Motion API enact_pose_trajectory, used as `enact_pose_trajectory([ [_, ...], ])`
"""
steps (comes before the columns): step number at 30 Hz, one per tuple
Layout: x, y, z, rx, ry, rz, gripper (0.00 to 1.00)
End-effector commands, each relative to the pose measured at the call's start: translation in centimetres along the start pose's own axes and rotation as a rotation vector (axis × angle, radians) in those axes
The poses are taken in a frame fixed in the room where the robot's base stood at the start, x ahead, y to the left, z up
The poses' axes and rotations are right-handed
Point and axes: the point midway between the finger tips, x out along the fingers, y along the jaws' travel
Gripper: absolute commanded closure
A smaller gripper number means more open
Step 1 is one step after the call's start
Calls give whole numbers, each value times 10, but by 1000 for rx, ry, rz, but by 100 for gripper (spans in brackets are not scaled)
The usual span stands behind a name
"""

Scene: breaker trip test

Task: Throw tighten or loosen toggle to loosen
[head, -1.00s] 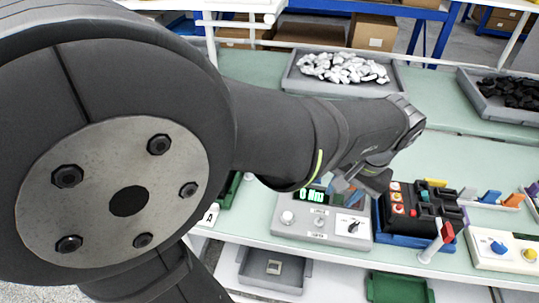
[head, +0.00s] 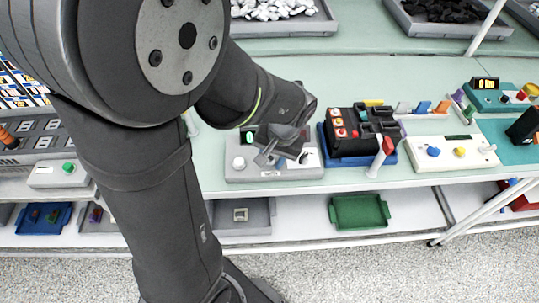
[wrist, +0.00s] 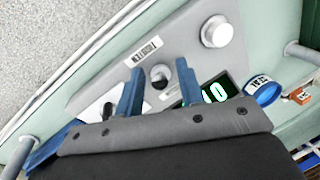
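The grey console (head: 236,174) stands at the front of the green bench, with a green-lit display (head: 248,137) and a round knob (head: 239,163) on its left. In the wrist view the small dark toggle (wrist: 160,74) sits in the console's middle, between two printed labels; their words are hard to read. My gripper (wrist: 158,68) is open, its two blue fingers apart on either side of the toggle in the picture. Contact cannot be told. In the head view my gripper (head: 264,156) hangs over the console's middle and hides the toggle.
A black box with coloured buttons (head: 340,132) stands close right of the console. A red-topped post (head: 382,156) and a cream panel (head: 430,162) are further right. In the wrist view a blue ring-shaped tag (wrist: 263,91) lies by the display. Trays stand behind.

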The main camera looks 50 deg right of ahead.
Motion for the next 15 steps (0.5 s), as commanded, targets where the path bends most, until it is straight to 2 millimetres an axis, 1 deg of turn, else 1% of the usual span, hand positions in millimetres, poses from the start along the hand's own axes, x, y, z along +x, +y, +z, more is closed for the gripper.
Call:
enact_pose_trajectory([
  [2, 0, 0, 0, 0, 0, 0, 65],
  [5, 0, 0, 0, 0, 0, 0, 83],
  [7, 0, 0, 0, 0, 0, 0, 97],
  [8, 0, 0, 0, 0, 0, 0, 100],
  [15, -1, 0, -1, 1, -6, 3, 100],
])
